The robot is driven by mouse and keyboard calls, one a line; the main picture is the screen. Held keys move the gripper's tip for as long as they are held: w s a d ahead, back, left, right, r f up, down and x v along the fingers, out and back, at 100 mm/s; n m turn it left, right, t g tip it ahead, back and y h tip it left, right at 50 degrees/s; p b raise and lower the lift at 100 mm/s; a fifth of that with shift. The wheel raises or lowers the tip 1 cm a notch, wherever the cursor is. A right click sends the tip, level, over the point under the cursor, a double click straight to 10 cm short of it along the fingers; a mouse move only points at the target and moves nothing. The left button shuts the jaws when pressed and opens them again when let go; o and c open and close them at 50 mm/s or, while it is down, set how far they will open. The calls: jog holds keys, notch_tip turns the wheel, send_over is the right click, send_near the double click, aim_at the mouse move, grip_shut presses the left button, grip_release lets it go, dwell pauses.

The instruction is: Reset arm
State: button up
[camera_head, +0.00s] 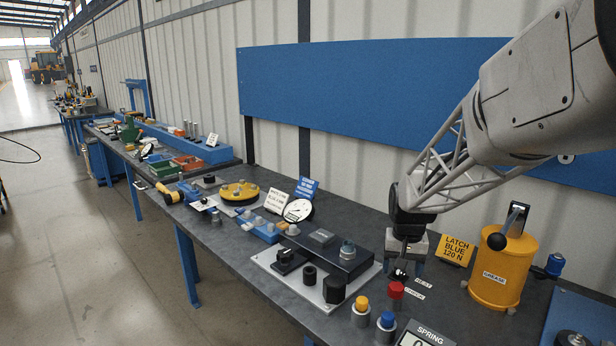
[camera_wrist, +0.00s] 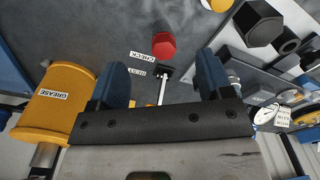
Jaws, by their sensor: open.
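My gripper (camera_head: 404,266) points down over the right part of the bench, just behind the red-capped coupler (camera_head: 396,291). In the wrist view my gripper (camera_wrist: 163,78) has its two blue fingers wide apart. A thin metal rod with a dark end (camera_wrist: 163,88) shows in the gap between them; I cannot tell its height, and nothing appears gripped. The red cap (camera_wrist: 163,46) lies beyond the fingertips, beside the CHECK and REST labels (camera_wrist: 139,56). A yellow-capped coupler (camera_head: 361,304) and a blue-capped coupler (camera_head: 387,321) stand nearer the front edge.
A yellow grease pot (camera_head: 492,275) and a LATCH BLUE 120 N sign (camera_head: 455,250) stand right of my gripper. A pale plate (camera_head: 268,260) with dark fittings lies to its left. A SPRING display (camera_head: 425,336) is at the front. A blue panel (camera_head: 370,95) hangs behind.

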jog(key=s+a+r, duration=0.1)
jog(key=s+r, duration=0.1)
jog(key=s, duration=0.8)
jog(key=s+a+r+n+t, duration=0.1)
jog(key=s+a+r, duration=0.1)
jog(key=s, duration=0.9)
jog(key=s+a+r+n+t, duration=0.1)
jog(key=s+r, duration=0.3)
jog(key=s, duration=0.7)
jog(key=shift+s+a, duration=0.25)
jog(key=shift+a, duration=0.35)
